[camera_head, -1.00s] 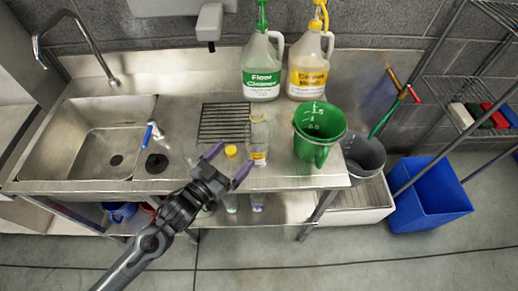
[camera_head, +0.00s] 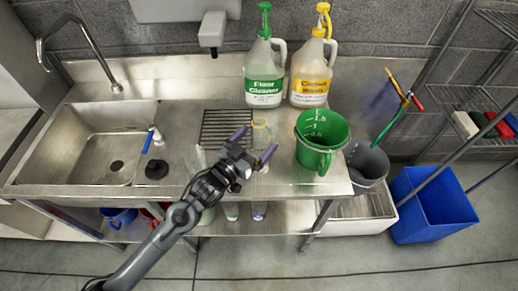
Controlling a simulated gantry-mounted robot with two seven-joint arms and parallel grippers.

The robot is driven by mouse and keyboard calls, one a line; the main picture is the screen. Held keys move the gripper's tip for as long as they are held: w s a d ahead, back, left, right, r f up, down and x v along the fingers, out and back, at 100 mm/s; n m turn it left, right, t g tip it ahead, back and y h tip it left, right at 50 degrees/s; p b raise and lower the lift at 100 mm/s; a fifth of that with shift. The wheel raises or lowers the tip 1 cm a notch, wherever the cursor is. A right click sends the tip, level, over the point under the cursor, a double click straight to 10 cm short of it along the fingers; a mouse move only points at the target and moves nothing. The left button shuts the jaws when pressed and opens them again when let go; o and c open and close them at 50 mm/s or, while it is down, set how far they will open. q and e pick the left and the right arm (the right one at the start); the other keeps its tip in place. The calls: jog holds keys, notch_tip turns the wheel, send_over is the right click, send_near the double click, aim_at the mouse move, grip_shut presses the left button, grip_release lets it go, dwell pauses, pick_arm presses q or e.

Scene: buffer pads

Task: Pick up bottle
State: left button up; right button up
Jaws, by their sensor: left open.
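A clear bottle (camera_head: 260,132) with a yellow top stands on the steel counter, by the front right of the black drain grate. My left gripper (camera_head: 253,146) is open, with its purple-tipped fingers spread in front of the bottle's upper part. The gripper hides most of the bottle's lower part, and I cannot tell whether a finger touches it. A faint, clear bottle-like shape (camera_head: 197,158) shows left of the gripper, partly covered by it. My right gripper is not in view.
A green measuring jug (camera_head: 322,140) stands close to the right. Two large jugs, a green-labelled one (camera_head: 263,82) and a yellow-labelled one (camera_head: 310,78), stand behind. The sink (camera_head: 85,150) is at left. More bottles (camera_head: 258,210) stand on the lower shelf.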

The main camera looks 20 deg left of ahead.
pick_arm(q)
jog(key=shift+w+d, duration=0.15)
jog(key=shift+w, duration=0.35)
jog(key=shift+c, duration=0.3)
jog(key=c, duration=0.8)
jog(key=shift+r, duration=0.1)
jog(key=shift+c, duration=0.2)
